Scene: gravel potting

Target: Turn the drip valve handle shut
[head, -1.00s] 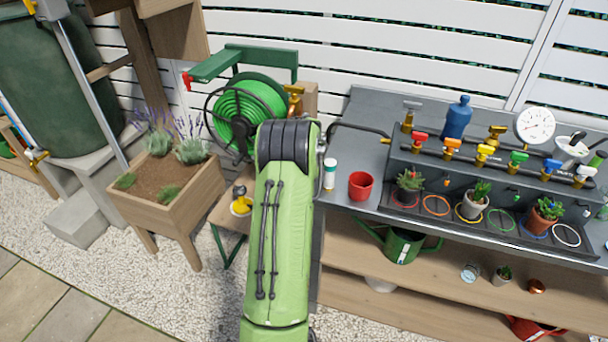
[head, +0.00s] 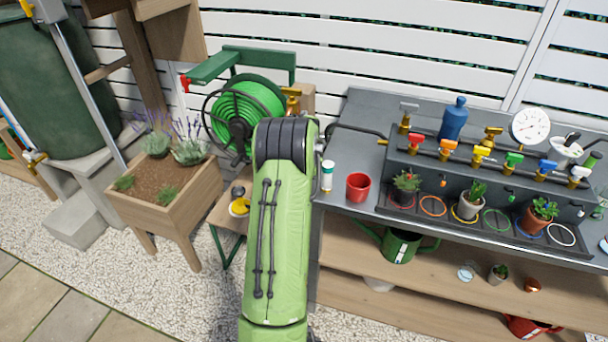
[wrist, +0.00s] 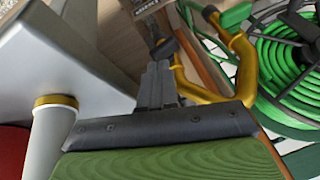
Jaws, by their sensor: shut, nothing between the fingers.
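A brass Y-shaped fitting (wrist: 242,62) stands just right of my fingers in the wrist view, with a green part (wrist: 236,16) at its top. A dark piece with small pale lettering (wrist: 170,46) lies just beyond my fingertips; whether it is the drip valve handle or touches them I cannot tell. Brass also shows beside the hose reel in the head view (head: 292,98). My gripper (wrist: 157,68) is shut and empty, pointing at the dark piece. In the head view my arm hides the gripper.
A green hose reel (head: 246,108) stands close to the right of the fitting in the wrist view. The grey bench (head: 350,118) holds a red cup (head: 358,187), a white bottle (head: 327,176) and a manifold with several coloured handles (head: 447,146). A wooden planter (head: 180,222) stands left.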

